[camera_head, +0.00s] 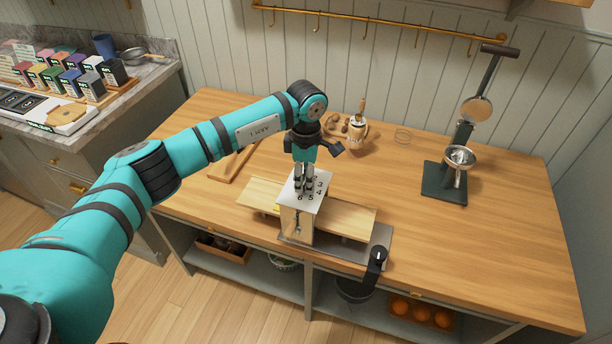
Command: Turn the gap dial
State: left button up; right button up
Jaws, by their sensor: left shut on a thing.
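A small pale machine (297,226) stands on the wooden counter. Its white top is the gap dial face (321,198), with black numbers around it; 2, 3, 4, 5 and 6 can be made out. My left gripper (304,188) points straight down at the middle of this face, its fingers closed together on the dial's knob. The fingers hide the knob, so its pointing direction cannot be told. My right gripper is not in view.
A light wooden board (350,217) extends both sides of the machine. A dark green lever press (446,180) stands at the right. A jug with a wooden-handled tool (357,130) stands behind. The counter between machine and press is clear.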

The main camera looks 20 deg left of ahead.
pick_arm(q)
jog(key=n+b, duration=0.2)
jog(key=n, duration=0.1)
jog(key=shift+f+b, duration=0.1)
jog(key=shift+b, duration=0.2)
jog(key=shift+w+n+b, duration=0.1)
jog(key=shift+n+b, duration=0.95)
jog(key=shift+n, duration=1.35)
jog(key=o, duration=1.2)
jog(key=shift+r, duration=0.2)
notch_tip(320, 180, up, 12)
jog(key=shift+f, duration=0.1)
